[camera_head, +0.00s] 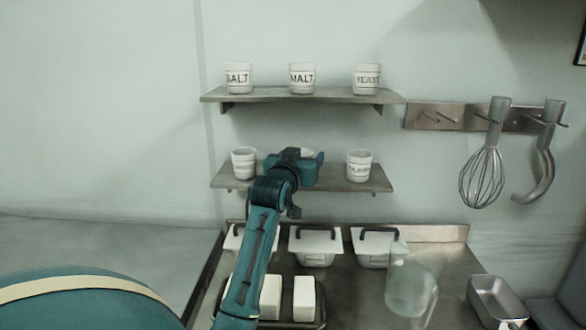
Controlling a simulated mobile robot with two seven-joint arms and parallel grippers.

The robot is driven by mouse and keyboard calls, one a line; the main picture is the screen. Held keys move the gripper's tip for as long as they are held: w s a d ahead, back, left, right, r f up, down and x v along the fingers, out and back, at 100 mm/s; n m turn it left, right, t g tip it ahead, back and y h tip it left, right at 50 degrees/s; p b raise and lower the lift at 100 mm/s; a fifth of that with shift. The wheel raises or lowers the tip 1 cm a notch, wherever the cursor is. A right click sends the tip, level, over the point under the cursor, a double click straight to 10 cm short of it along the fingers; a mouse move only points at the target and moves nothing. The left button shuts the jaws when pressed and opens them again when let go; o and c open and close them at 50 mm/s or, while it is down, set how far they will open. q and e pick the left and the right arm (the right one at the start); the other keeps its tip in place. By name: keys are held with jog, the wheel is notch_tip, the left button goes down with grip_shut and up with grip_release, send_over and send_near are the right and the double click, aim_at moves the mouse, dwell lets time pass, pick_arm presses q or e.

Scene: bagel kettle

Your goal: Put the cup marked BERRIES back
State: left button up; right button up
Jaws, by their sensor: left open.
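The lower shelf (335,180) holds a white cup (244,163) at its left, whose marking I cannot read, and a white cup (359,166) at its right with a label too small to read. Between them, the pale rim of a middle cup (307,151) shows above my left gripper (318,166), which hides the rest of it. I cannot tell which cup is marked BERRIES. My left gripper is open, in front of the middle of the lower shelf; I cannot tell whether it touches the middle cup. My right gripper is not in view.
An upper shelf (335,95) holds cups marked SALT (238,78), MALT (302,78) and YEAST (367,79). A rail (450,117) with a whisk (482,172) hangs right. Lidded white containers (316,247), a clear vessel (411,286) and a metal pan (496,300) stand below.

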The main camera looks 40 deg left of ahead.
pick_arm(q)
jog(key=b+v, duration=0.1)
jog(key=v, duration=0.9)
jog(key=shift+s, duration=0.25)
jog(key=shift+d+r, duration=0.1)
